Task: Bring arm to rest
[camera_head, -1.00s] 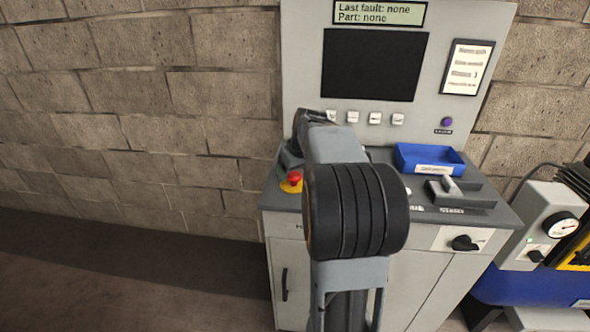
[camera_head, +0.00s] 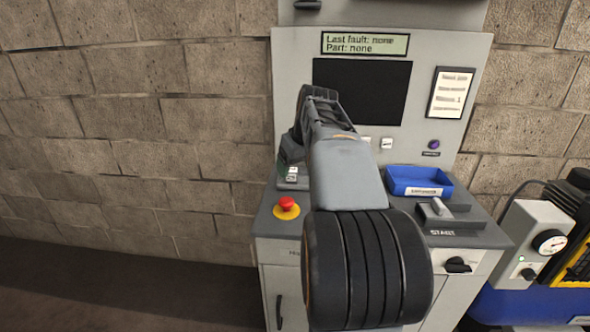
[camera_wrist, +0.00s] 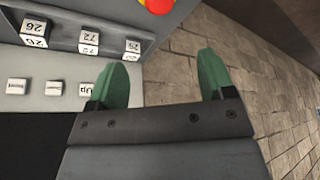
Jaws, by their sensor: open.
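My gripper (camera_wrist: 162,72) is open in the wrist view, its two green fingers apart with nothing between them. In the head view my arm reaches up in front of the console (camera_head: 290,70), and its far end hangs near the console's left side, mostly hidden behind my own links. The wrist view shows the console's panel with white buttons (camera_wrist: 52,87) to the left of the fingers. White numbered cubes (camera_wrist: 89,40) sit in a grey holder beyond them.
A red stop button (camera_head: 287,203) on a yellow base stands at the desk's front left. A blue bin (camera_head: 418,181) and a grey fixture (camera_head: 450,214) are on the right. A gauge box (camera_head: 535,240) stands beside the console. A block wall (camera_head: 130,130) is behind, with open floor left.

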